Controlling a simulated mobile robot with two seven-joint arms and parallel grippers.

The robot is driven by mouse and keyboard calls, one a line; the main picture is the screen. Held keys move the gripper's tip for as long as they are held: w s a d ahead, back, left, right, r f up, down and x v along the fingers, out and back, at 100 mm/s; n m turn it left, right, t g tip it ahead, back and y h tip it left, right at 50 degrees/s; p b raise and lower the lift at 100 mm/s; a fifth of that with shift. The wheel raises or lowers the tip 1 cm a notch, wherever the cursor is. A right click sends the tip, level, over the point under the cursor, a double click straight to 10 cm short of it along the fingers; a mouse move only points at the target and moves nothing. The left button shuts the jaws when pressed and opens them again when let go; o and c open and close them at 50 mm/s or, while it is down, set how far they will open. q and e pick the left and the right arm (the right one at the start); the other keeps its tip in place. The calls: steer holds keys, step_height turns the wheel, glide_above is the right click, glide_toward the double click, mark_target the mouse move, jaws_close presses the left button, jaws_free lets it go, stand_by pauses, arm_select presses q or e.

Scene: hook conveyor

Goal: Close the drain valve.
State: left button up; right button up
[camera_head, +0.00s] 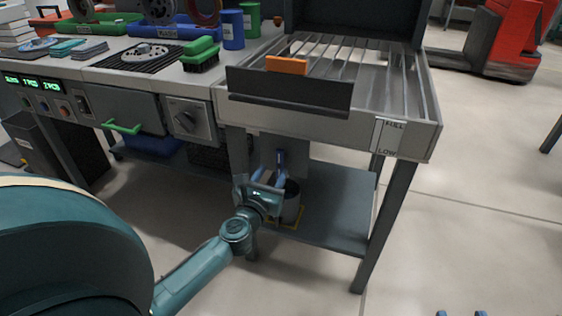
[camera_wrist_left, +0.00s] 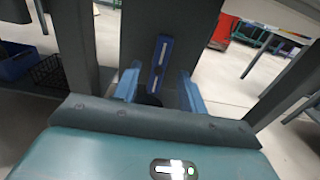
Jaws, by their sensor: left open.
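The drain valve's blue lever (camera_head: 280,158) is under the sink-like basin of the bench. In the left wrist view the lever (camera_wrist_left: 161,62) is blue with a pale stripe and stands nearly upright, leaning slightly, before a dark grey panel. My left gripper (camera_head: 269,178) is open below the basin. In the left wrist view its two blue fingers (camera_wrist_left: 160,90) stand on either side of the lever's lower part; I cannot tell whether they touch it. The valve body is mostly hidden. My right gripper (camera_head: 461,313) shows only two separated blue fingertips at the bottom edge, apart and empty.
A grey bucket (camera_head: 291,205) stands on a yellow-marked spot on the lower shelf (camera_head: 335,205), behind my left wrist. Bench legs (camera_head: 384,225) stand either side. The basin (camera_head: 390,85) with an orange-handled dark panel is above.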

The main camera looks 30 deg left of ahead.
mark_target(279, 162)
arm_select(q)
steer(key=b+x, duration=0.1)
steer(key=x, duration=0.5)
steer(key=shift+w, duration=0.3)
jaws_close()
